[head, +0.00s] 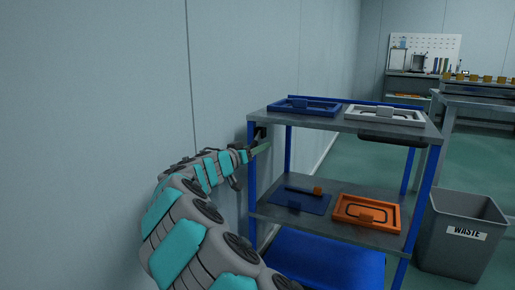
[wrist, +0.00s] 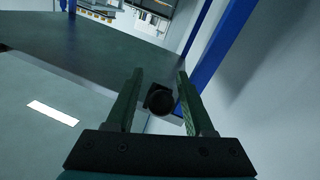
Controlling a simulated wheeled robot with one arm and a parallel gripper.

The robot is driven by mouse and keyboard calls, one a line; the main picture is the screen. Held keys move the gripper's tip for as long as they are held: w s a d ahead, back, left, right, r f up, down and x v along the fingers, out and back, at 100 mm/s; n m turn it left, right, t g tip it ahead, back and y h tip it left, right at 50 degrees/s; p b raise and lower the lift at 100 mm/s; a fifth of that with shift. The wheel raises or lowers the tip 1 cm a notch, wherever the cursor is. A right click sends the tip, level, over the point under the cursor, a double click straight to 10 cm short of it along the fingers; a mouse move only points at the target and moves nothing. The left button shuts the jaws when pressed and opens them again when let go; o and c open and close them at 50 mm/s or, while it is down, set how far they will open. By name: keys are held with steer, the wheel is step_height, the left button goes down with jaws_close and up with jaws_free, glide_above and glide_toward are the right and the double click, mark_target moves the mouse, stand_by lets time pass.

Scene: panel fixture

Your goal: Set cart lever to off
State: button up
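The cart (head: 347,126) has blue posts and grey shelves and stands beside the wall. A dark round-ended knob (wrist: 160,101), which looks like the cart lever, shows in the wrist view near a blue post. A dark fitting (head: 260,132) shows on the cart's left side in the head view. My gripper (head: 262,148) is at that left side, just below the fitting. In the wrist view my gripper (wrist: 160,73) has its two green fingers apart, with the knob between them and a gap on each side. The lever's position and its labels cannot be made out.
A blue tray (head: 304,106) and a white tray (head: 384,116) lie on the cart's top. An orange tray (head: 366,213) and a blue mat (head: 296,201) lie on the lower shelf. A waste bin (head: 461,235) stands right of the cart. The wall (head: 245,60) is close on the left.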

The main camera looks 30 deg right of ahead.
jaws_close()
stand_by(1.2)
